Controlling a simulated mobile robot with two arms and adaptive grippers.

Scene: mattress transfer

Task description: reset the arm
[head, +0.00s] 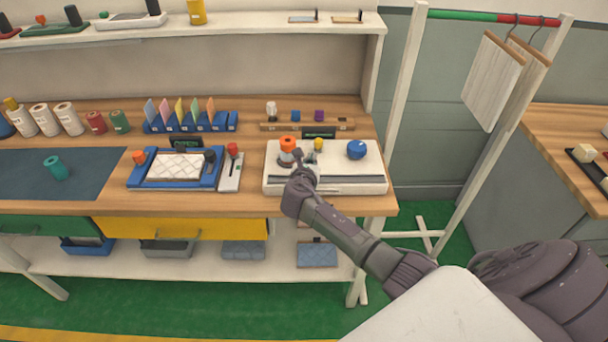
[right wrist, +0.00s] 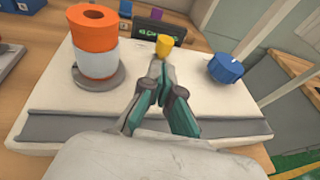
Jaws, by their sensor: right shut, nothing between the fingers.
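My right gripper (head: 304,174) reaches in from the right over the white device (head: 350,186) on the wooden bench. In the right wrist view the right gripper (right wrist: 158,68) is shut and empty, its fingertips close to a small yellow knob (right wrist: 164,45); I cannot tell whether they touch. An orange and white spool (head: 288,149) stands on the device's grey disc, left of the fingers; the spool also shows in the right wrist view (right wrist: 95,45). A blue knob (head: 356,149) sits on the device's right side. My left gripper is not in view.
A blue tray (head: 135,184) with a quilted white pad (head: 175,167) lies left of the device, beside a red-handled lever (head: 232,165). A small display (head: 319,132) stands behind the device. A hanging rack (head: 446,130) with boards (head: 492,85) stands right. The bench's front edge lies close.

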